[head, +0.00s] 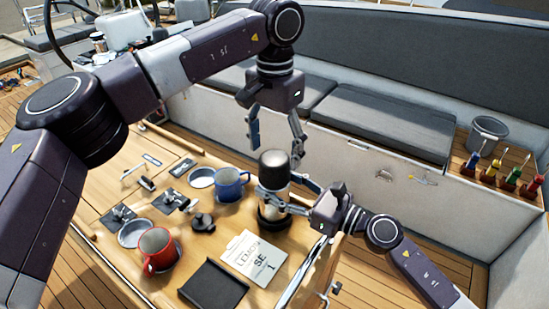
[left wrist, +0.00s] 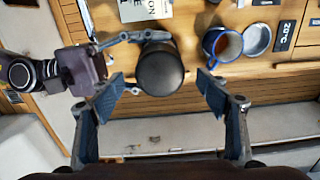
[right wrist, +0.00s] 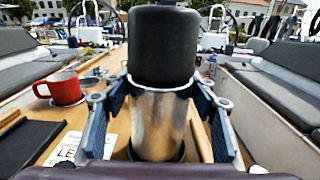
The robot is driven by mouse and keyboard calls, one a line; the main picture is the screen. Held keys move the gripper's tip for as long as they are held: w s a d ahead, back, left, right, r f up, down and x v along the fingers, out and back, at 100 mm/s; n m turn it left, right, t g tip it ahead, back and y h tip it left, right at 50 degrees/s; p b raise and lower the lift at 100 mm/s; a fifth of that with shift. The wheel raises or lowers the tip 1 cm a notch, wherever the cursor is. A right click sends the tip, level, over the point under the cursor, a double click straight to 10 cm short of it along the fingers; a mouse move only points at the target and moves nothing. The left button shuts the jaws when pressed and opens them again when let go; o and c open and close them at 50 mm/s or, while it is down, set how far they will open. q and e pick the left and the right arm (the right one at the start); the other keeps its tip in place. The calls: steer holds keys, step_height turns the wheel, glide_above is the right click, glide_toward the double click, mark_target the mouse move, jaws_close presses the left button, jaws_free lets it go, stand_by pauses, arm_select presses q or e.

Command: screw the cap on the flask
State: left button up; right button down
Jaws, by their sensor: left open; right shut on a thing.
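The flask (head: 274,198) is a steel cylinder with a dark base, standing upright on the wooden table. Its black cap (head: 274,164) sits on top of the steel body; I cannot tell how tightly. My right gripper (head: 280,194) is shut around the flask's body below the cap; the steel body (right wrist: 160,122) shows between its fingers in the right wrist view. My left gripper (head: 275,146) is open above the cap, fingers apart on either side. In the left wrist view the cap (left wrist: 160,70) lies between the open fingers, touching neither.
A blue mug (head: 230,186) stands left of the flask, a red mug (head: 156,248) further left. A small black knob-like piece (head: 203,222), a printed card (head: 254,258) and a black tray (head: 213,286) lie nearby. A bench with grey cushions (head: 375,122) is behind.

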arm_select(q)
steer(key=shift+r, duration=0.5)
steer(key=shift+c, duration=0.4)
